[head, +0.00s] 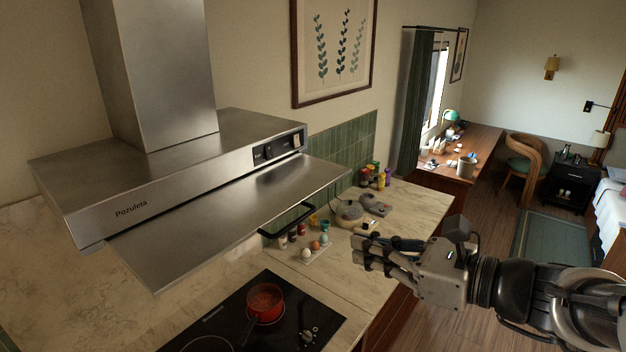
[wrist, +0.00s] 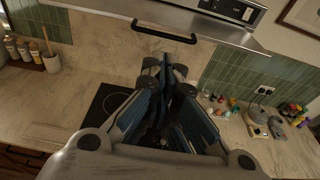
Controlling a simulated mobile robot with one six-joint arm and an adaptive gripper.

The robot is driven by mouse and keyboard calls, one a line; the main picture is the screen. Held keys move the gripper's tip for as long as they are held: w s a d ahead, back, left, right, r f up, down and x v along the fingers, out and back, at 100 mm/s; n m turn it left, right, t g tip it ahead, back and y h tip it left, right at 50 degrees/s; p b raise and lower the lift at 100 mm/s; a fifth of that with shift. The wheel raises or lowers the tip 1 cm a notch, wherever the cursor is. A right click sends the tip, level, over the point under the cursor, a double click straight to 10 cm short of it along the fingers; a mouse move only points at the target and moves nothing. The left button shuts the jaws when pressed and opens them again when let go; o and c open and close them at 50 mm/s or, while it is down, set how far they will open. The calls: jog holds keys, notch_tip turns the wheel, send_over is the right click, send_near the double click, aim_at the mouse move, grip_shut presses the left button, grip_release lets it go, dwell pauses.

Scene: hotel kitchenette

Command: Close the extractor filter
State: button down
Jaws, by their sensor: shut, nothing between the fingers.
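The extractor filter (head: 230,217) is a flat steel panel sticking out from under the steel hood (head: 190,178). A black bar handle (head: 287,221) hangs below its front edge. In the wrist view, the handle (wrist: 163,32) shows at the top, with the filter (wrist: 215,27) behind it. My gripper (head: 360,250) is to the right of the handle and a little lower in the head view, apart from it. It also shows in the wrist view (wrist: 165,72), its fingers brought together and empty, pointing toward the wall below the handle.
A red pot (head: 265,303) stands on the black cooktop (head: 225,325) below the hood. Eggs, spice jars and a grey appliance (head: 349,213) are on the marble counter (head: 410,200). The space between my gripper and the handle looks clear.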

aim_at(244, 200)
jog(key=x, duration=1.1)
jog(key=shift+w+a+f+p, duration=0.15)
jog(key=shift+w+a+p, duration=0.05)
jog(key=shift+w+p, duration=0.15)
jog(key=r+b+x, duration=0.1)
jog(key=x, duration=0.5)
jog(key=r+b+x, duration=0.1)
jog(key=x, duration=0.5)
jog(key=r+b+x, duration=0.1)
jog(key=x, duration=0.5)
jog(key=shift+w+a+r, duration=0.15)
jog(key=shift+w+a, duration=0.05)
jog(key=shift+a, duration=0.2)
jog(key=shift+r, duration=0.1)
